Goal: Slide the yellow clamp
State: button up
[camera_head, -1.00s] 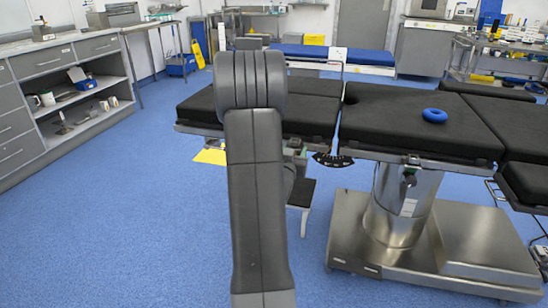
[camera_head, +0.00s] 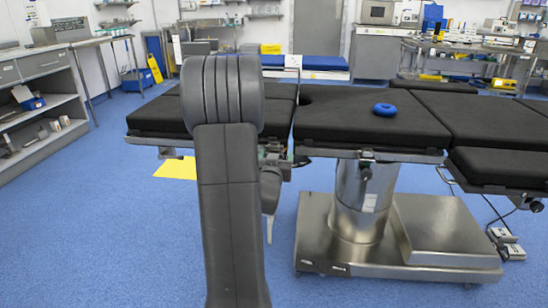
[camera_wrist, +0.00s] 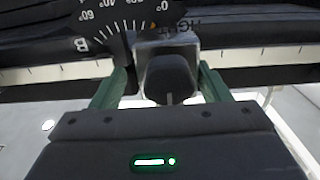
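No yellow clamp shows clearly in either view. In the wrist view a grey clamp block with a black knob (camera_wrist: 168,80) sits at the side rail, just below a black angle dial (camera_wrist: 125,25) with white marks. My gripper (camera_wrist: 162,78) has its green fingers on either side of this block, near its sides; whether both touch it I cannot tell. In the head view my arm hides most of my gripper and this part of the rail. The black-padded operating table (camera_head: 372,120) stands behind my arm.
The table's steel base (camera_head: 365,205) stands to the right of my arm. A yellow sheet (camera_head: 175,168) lies on the floor at left. A shelf unit (camera_head: 40,115) stands far left, with open blue floor before it.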

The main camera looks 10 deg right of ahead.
jog(key=shift+a, duration=0.1)
jog(key=p+v, duration=0.1)
jog(key=v, duration=1.2)
jog(key=shift+s+p, duration=0.3)
jog(key=shift+s, duration=0.05)
jog(key=shift+w+r, duration=0.1)
jog(key=b+x, duration=0.1)
jog(key=x, duration=1.2)
jog(key=shift+w+a+b, duration=0.1)
jog(key=shift+w+b, duration=0.1)
jog(key=shift+b, duration=0.15)
jog(key=shift+w, duration=0.2)
jog(key=shift+a, duration=0.45)
